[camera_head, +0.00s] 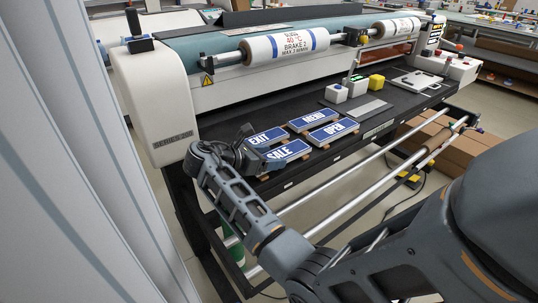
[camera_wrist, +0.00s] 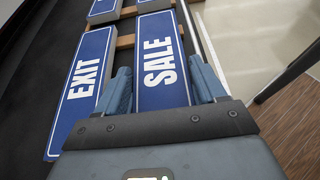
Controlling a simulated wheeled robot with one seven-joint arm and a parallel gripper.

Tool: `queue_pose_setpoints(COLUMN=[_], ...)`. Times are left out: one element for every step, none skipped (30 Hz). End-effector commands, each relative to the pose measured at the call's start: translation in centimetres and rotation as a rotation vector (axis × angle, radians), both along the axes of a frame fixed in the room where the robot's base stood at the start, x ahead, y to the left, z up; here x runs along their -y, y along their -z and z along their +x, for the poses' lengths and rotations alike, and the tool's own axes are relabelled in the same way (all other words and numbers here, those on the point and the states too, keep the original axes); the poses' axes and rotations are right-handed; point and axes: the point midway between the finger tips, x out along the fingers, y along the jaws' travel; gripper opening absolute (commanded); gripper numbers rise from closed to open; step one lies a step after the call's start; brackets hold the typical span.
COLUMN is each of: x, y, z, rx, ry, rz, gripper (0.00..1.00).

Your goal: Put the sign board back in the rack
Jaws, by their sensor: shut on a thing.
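Several blue sign boards with white lettering lie on wooden strips on the black machine table. My gripper (camera_wrist: 171,92) is shut on the SALE board (camera_wrist: 158,60), with one finger along each long side. The SALE board also shows in the head view (camera_head: 290,151), at the table's front edge, partly hidden by my gripper. The EXIT board (camera_head: 265,137) lies just behind it and shows to its left in the wrist view (camera_wrist: 83,88). The MENU board (camera_head: 313,117) and OPEN board (camera_head: 334,130) lie farther right. I cannot tell which part is the rack.
The laminating machine's roller (camera_head: 285,45) runs along the back. White and yellow blocks (camera_head: 376,82) and a grey plate (camera_head: 366,109) sit right of the boards. Metal rails (camera_head: 350,178) run below the front edge. Cardboard boxes (camera_head: 440,145) stand under the table at right.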

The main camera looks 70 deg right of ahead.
Motion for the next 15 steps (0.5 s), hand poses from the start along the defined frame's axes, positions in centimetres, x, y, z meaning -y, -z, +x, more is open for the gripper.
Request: queue_pose_setpoints(x=[0.0, 0.0, 0.0, 0.0, 0.0, 0.0, 0.0, 0.0, 0.0, 0.0, 0.0, 0.0, 0.0, 0.01, 0.0], y=[-0.02, -0.02, -0.02, -0.02, -0.02, -0.02, -0.02, -0.02, -0.02, -0.02, -0.02, -0.02, -0.02, -0.03, -0.02], z=[0.01, 0.01, 0.01, 0.01, 0.01, 0.01, 0.01, 0.01, 0.01, 0.01, 0.01, 0.01, 0.01, 0.01, 0.01], rx=[0.0, 0.0, 0.0, 0.0, 0.0, 0.0, 0.0, 0.0, 0.0, 0.0, 0.0, 0.0, 0.0, 0.0, 0.0], ry=[0.0, 0.0, 0.0, 0.0, 0.0, 0.0, 0.0, 0.0, 0.0, 0.0, 0.0, 0.0, 0.0, 0.0, 0.0], rz=[0.0, 0.0, 0.0, 0.0, 0.0, 0.0, 0.0, 0.0, 0.0, 0.0, 0.0, 0.0, 0.0, 0.0, 0.0], gripper=[0.32, 0.32, 0.32, 0.32, 0.32, 0.32, 0.32, 0.32, 0.32, 0.71, 0.74, 0.77, 0.8, 0.83, 0.87])
